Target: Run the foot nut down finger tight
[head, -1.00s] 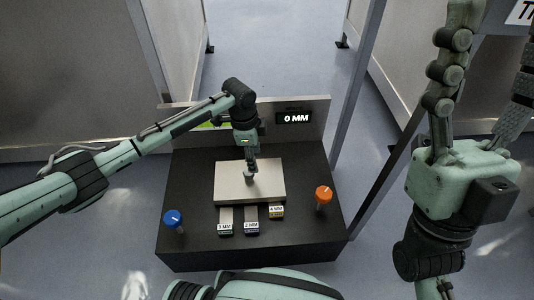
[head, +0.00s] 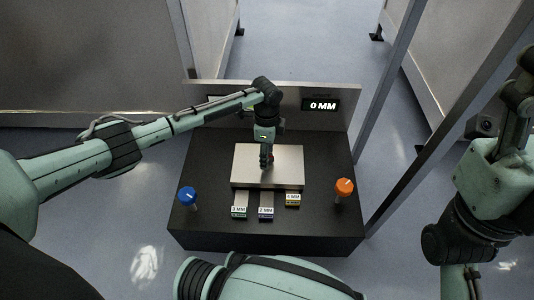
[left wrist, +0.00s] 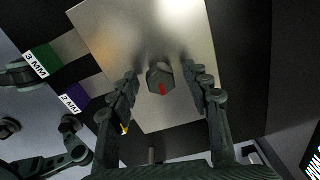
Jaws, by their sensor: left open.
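The foot nut (left wrist: 160,80) is a dark hexagonal piece with a red mark, standing on a pale metal plate (left wrist: 110,30). In the left wrist view it sits between the fingers of my left gripper (left wrist: 163,90). These fingers are open, one on each side, with a visible gap to the nut. In the head view my left gripper (head: 266,162) points down at the middle of the plate (head: 290,172) and largely hides the nut. My right gripper (head: 508,115) is raised at the right edge, away from the bench and partly cut off. Its opening is unclear.
The plate lies on a black bench (head: 200,225). Tabs marked 3 MM (head: 239,211), 2 MM (head: 266,212) and 4 MM (head: 292,199) lie in front. A blue knob (head: 187,195) and an orange knob (head: 344,187) flank them. The rear display (head: 321,106) reads 0 MM.

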